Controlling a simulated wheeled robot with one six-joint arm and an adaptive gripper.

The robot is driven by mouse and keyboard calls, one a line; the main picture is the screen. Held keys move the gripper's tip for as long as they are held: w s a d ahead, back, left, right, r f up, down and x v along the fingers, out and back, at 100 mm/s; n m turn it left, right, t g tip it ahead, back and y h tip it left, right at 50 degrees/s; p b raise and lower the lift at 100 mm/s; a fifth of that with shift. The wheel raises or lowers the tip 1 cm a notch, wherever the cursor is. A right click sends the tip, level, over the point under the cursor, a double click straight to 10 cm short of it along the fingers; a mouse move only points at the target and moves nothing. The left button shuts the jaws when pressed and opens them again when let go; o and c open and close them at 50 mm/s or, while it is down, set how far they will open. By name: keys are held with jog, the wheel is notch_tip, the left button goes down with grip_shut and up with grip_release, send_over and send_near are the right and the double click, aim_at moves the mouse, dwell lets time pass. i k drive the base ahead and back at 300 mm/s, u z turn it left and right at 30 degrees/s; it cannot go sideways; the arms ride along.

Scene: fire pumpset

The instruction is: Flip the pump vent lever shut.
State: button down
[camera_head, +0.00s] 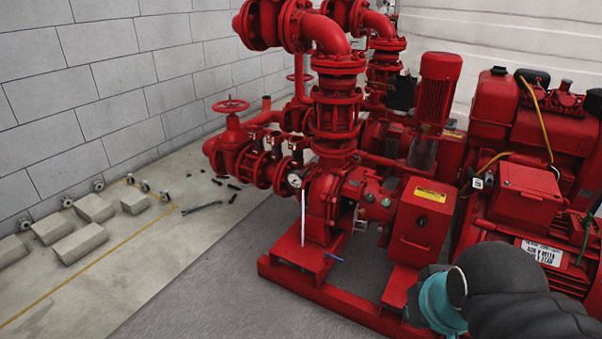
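The red pump (322,200) stands in the middle of the head view on a red base frame. A small blue lever-like piece (334,257) sits low beside the pump, above the frame. A thin pale upright strip (303,217) shows at the pump's left, below a round white gauge (294,181). I cannot tell for certain which of these is the vent lever, or how it is turned. My arm, black with a teal joint cap, shows at the lower right, right of the pump. My gripper is out of the picture.
A red box with a yellow label (413,222) stands between the pump and my arm. A red motor (522,200) fills the right side. Concrete blocks (80,243) and loose tools (202,208) lie on the left floor. Grey floor (215,285) in front of the frame is clear.

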aim_at(307, 171)
jog(key=u, duration=0.2)
jog(key=i, duration=1.25)
jog(key=z, duration=0.5)
